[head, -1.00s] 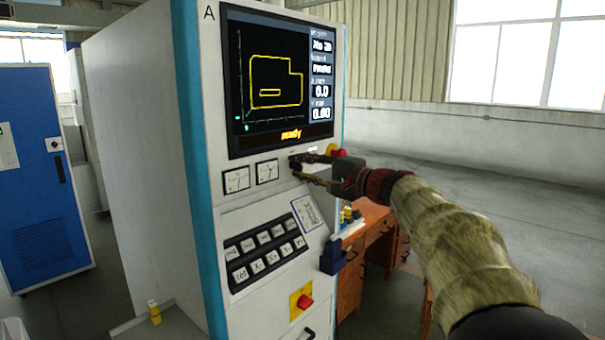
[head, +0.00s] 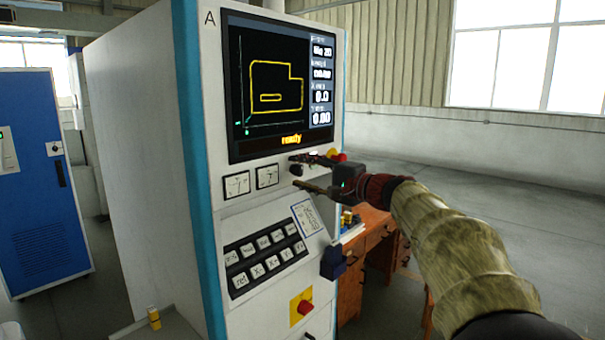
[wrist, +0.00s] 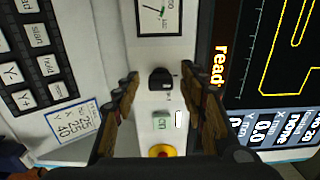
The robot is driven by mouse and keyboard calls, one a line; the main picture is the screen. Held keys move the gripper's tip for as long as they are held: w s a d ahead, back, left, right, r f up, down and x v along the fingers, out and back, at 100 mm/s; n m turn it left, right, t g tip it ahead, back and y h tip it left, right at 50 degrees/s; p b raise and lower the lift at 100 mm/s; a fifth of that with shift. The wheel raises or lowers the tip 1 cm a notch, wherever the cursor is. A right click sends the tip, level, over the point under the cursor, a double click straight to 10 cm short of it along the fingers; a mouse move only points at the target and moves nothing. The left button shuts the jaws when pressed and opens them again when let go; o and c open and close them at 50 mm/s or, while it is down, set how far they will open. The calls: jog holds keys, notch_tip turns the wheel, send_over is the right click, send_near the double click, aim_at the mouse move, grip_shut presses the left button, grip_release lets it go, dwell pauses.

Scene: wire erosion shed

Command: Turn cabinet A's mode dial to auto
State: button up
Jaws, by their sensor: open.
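Cabinet A (head: 135,150) is a tall white cabinet with a teal edge stripe and the letter A at its top. Its black mode dial (wrist: 160,79) sits on the white strip below the screen, beside a meter. The dial also shows in the head view (head: 296,169). My gripper (wrist: 159,77) is open, with one finger on either side of the dial and a visible gap to each. In the head view my gripper (head: 297,171) reaches in from the right. The dial's marks are too small to read, so its setting is unclear.
The screen (head: 280,85) reads "ready". Below are a keypad (head: 265,255) and a red emergency knob (head: 304,307). A wooden desk (head: 372,240) stands behind on the right.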

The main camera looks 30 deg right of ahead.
jog(key=v, duration=1.2)
jog(key=s+a+f+n+g+h, duration=0.15)
jog(key=s+f+g, duration=0.25)
jog(key=f, duration=0.7)
jog(key=s+a+f+g+h, duration=0.1)
jog(key=s+a+f+g, duration=0.25)
jog(key=f, duration=0.65)
jog(key=s+a+f+n+g+h+p, duration=0.1)
jog(key=s+a+f+n+g+h, duration=0.1)
jog(key=s+a+f+n, duration=0.45)
jog(key=s+a+f+n+g+h+p, duration=0.1)
jog(key=s+a+f+g+h, duration=0.2)
jog(key=s, duration=0.6)
jog(key=s+a+r+n+t+y+p, duration=0.1)
jog(key=s+a+r+n, duration=0.1)
jog(key=a, duration=0.6)
jog(key=s+n, duration=0.1)
jog(key=n, duration=0.1)
jog(key=shift+s+a+n+p, duration=0.35)
jog(key=shift+n, duration=0.05)
